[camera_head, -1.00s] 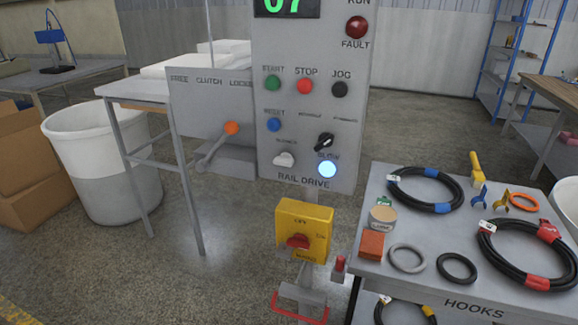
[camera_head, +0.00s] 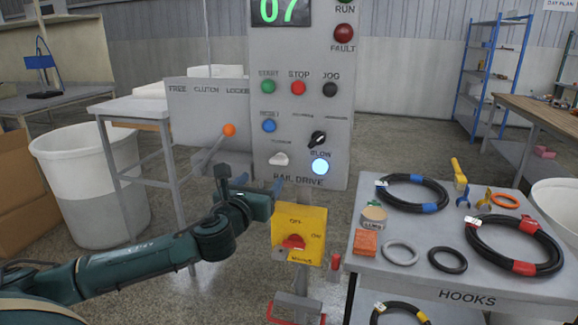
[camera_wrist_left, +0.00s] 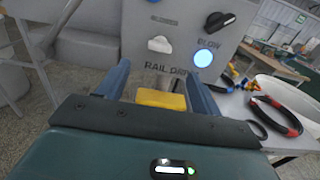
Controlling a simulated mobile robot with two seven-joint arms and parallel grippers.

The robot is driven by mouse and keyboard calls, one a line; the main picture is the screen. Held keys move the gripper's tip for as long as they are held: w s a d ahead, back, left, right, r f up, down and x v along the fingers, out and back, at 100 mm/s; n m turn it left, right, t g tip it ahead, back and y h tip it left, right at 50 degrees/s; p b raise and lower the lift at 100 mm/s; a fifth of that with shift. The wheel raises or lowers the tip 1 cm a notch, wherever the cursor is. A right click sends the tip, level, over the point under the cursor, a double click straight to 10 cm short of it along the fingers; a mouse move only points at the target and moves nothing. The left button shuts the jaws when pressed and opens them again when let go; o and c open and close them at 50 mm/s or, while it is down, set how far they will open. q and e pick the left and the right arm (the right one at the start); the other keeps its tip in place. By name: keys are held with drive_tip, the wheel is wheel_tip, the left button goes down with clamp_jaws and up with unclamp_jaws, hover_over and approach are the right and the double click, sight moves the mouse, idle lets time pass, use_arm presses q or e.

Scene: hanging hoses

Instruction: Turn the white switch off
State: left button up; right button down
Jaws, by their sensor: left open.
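The white switch (camera_head: 279,159) is a small knob low on the grey control panel, left of the lit blue button. In the left wrist view the white switch (camera_wrist_left: 160,44) shows just beyond the fingertips. My left gripper (camera_head: 260,184) is below and left of the switch, with its fingers pointing at the panel. In the left wrist view my left gripper (camera_wrist_left: 155,72) is open and empty, its two blue fingers apart. It does not appear to touch the switch. My right gripper is not in view.
A black selector knob (camera_head: 318,138) and the lit blue button (camera_head: 320,167) are close on the right. A lever with an orange ball (camera_head: 229,130) stands left. A yellow box with a red knob (camera_head: 313,222) is below. A hose table (camera_head: 400,277) is at the right.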

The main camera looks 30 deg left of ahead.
sight(277, 162)
use_arm(q)
drive_tip(key=x, duration=1.1)
drive_tip(key=shift+w+p, duration=0.4)
drive_tip(key=shift+c, duration=0.2)
drive_tip(key=c, duration=0.9)
drive_tip(key=shift+c, duration=0.2)
